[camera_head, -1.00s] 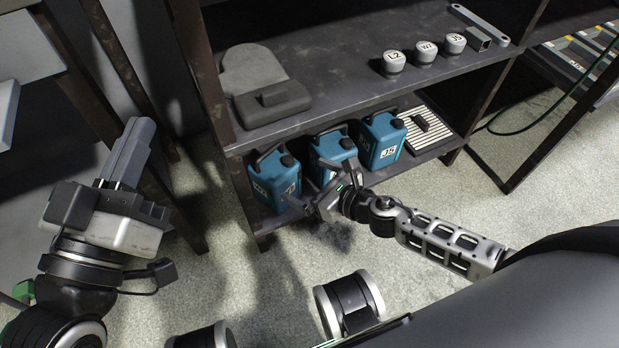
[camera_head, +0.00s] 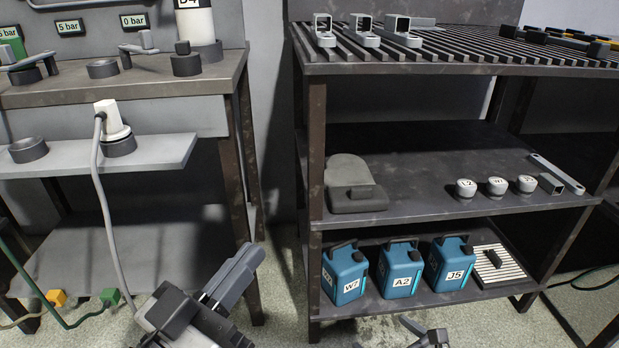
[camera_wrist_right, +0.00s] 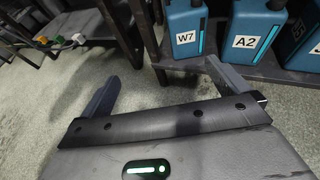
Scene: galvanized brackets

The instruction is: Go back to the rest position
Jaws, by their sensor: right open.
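My right gripper (camera_wrist_right: 160,88) is open in the right wrist view, with nothing between its two grey fingers. In the head view only a small part of the right gripper (camera_head: 424,332) shows at the bottom edge, in front of the lower shelf and apart from the canisters. My left gripper (camera_head: 236,274) is at the bottom, left of the shelf unit, pointing up and right. Its fingers lie together with nothing seen between them.
Blue canisters W7 (camera_head: 345,274), A2 (camera_head: 400,268) and J5 (camera_head: 450,264) stand on the lower shelf. The middle shelf (camera_head: 420,180) holds a grey fixture and labelled round pieces. A workbench (camera_head: 120,90) with a hanging cable stands left. Floor is clear before the shelf.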

